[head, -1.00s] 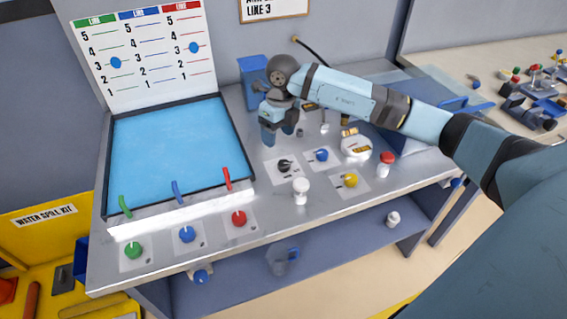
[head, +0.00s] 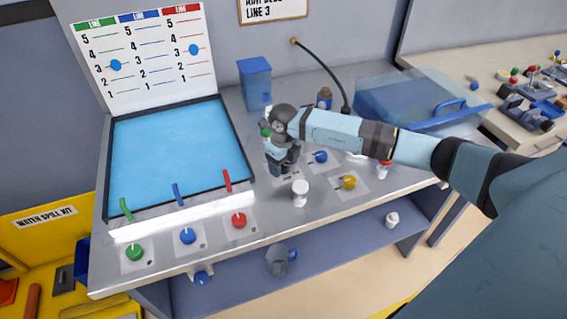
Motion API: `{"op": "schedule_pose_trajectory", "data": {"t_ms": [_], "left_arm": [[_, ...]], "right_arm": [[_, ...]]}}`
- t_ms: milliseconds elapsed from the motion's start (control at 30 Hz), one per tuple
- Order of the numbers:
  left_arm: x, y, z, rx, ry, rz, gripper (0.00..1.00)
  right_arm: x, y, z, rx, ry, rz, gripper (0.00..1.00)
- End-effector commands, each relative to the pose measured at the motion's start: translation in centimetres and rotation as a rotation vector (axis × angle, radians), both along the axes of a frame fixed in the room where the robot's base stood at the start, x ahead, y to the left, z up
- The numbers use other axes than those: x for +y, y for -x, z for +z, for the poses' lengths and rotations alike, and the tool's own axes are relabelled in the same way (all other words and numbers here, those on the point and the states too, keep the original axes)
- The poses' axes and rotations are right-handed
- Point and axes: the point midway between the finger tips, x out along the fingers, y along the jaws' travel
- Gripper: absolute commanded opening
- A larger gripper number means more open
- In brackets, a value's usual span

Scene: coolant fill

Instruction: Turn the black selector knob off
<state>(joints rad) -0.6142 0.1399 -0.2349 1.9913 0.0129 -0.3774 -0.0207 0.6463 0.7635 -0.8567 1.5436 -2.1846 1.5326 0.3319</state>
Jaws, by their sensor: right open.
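My right gripper (head: 280,168) is over the spot on the bench where the black selector knob sits, with its fingers pointing down. Its jaws are open. The gripper and wrist hide the black knob, so I cannot tell whether the fingers touch it or stand around it. My left gripper is not in view.
A blue knob (head: 320,157) and a yellow knob (head: 349,182) are close by on the right. A white capped post (head: 300,190) stands just in front. Green (head: 134,252), blue (head: 187,236) and red (head: 239,220) knobs line the front left, before the blue basin (head: 168,150).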

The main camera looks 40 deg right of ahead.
Motion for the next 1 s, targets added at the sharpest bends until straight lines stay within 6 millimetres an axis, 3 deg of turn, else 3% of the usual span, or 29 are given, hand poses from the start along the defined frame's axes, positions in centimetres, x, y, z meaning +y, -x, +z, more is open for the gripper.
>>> {"op": "schedule_pose_trajectory", "data": {"t_ms": [333, 533, 1000], "left_arm": [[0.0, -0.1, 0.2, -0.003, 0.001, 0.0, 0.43], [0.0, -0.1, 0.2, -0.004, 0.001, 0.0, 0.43], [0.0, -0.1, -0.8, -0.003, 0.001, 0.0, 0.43]], "right_arm": [[0.0, 0.0, -0.3, 0.0, 0.001, 0.0, 0.63], [0.0, 0.0, -0.3, 0.0, 0.0, 0.0, 0.17], [-0.1, -0.1, -0.5, -0.002, 0.001, 0.094, 0.16]]}}
